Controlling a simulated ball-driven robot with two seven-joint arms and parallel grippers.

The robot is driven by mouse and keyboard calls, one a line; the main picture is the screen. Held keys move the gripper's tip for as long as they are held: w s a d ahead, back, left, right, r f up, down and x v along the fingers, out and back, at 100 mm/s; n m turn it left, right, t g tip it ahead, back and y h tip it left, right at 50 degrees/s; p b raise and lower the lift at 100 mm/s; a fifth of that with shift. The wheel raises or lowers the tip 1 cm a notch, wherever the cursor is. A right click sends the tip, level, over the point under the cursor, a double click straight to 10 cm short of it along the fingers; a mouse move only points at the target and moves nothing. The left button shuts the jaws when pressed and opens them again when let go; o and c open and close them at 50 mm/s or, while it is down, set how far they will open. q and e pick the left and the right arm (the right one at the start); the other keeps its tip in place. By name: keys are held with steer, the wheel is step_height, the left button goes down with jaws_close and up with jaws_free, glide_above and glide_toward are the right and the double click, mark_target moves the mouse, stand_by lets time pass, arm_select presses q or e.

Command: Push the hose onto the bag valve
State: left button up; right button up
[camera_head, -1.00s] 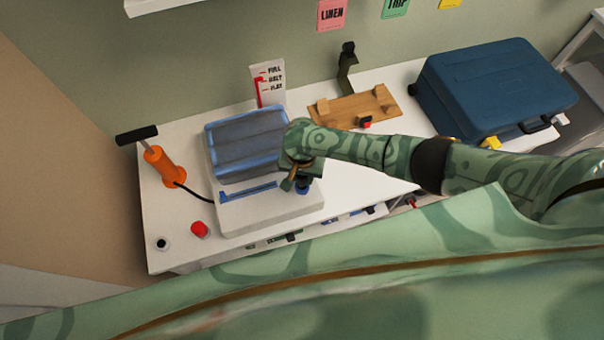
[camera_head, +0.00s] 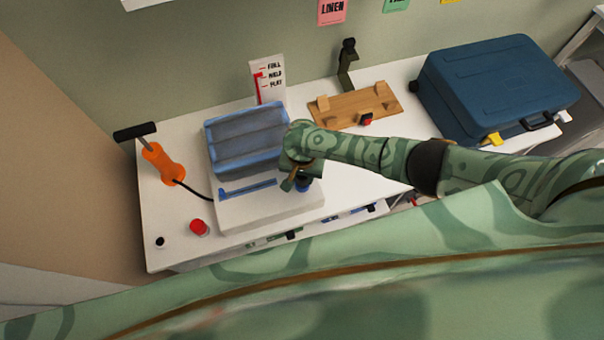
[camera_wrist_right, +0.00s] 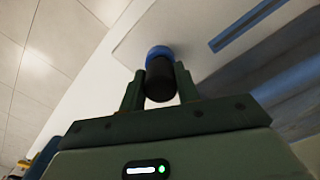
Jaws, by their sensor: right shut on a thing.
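My right gripper (camera_wrist_right: 158,88) is shut on a short black cylinder (camera_wrist_right: 160,80), which looks like the hose's end piece. Beyond it, the blue ring of the valve (camera_wrist_right: 158,52) lines up with the cylinder and seems to touch it; how far it is seated cannot be told. In the head view, my right gripper (camera_head: 299,182) is low over the front right corner of the white slab, with the blue valve (camera_head: 304,185) partly hidden under it. The blue-grey bag (camera_head: 247,142) lies on the slab. The black hose (camera_head: 198,191) runs from the orange pump (camera_head: 162,165) to the slab's left side.
A red cap (camera_head: 199,227) and a small black round piece (camera_head: 160,242) lie at the table's front left. A wooden board (camera_head: 355,106) and a blue suitcase (camera_head: 497,85) are to the right.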

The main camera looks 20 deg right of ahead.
steer(key=shift+f, duration=0.5)
steer(key=o, duration=1.2)
step_height(320, 180, up, 16)
steer(key=p, duration=0.8)
steer(key=shift+r, duration=0.15)
